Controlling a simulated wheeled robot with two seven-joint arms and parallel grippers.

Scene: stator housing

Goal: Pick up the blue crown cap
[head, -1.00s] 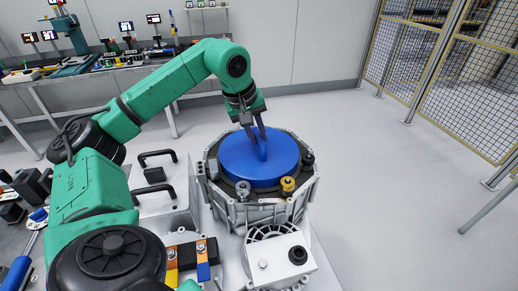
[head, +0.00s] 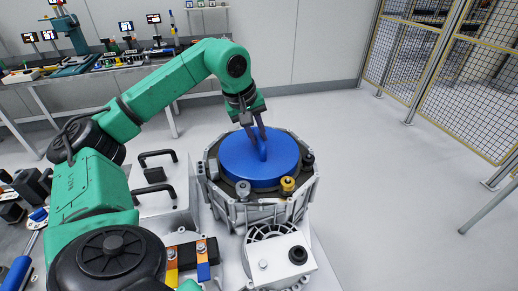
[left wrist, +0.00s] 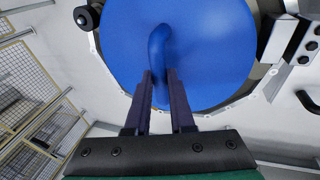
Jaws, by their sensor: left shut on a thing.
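The blue crown cap (head: 258,165) is a wide round disc with a raised handle in its middle. It sits on top of the grey metal stator housing (head: 262,215). My left gripper (head: 258,145) comes down from above and is shut on the cap's handle. In the left wrist view the two fingers (left wrist: 160,95) lie on either side of the curved blue handle (left wrist: 158,50), and the blue cap (left wrist: 215,50) fills the upper middle. The underside of the cap is hidden. My right gripper is in neither view.
A yellow-topped fitting (head: 288,185) and a black knob (head: 308,158) stand at the housing's rim, close to the cap. A metal case with black handles (head: 158,185) is to the left. A workbench (head: 120,65) stands behind. The floor to the right is clear.

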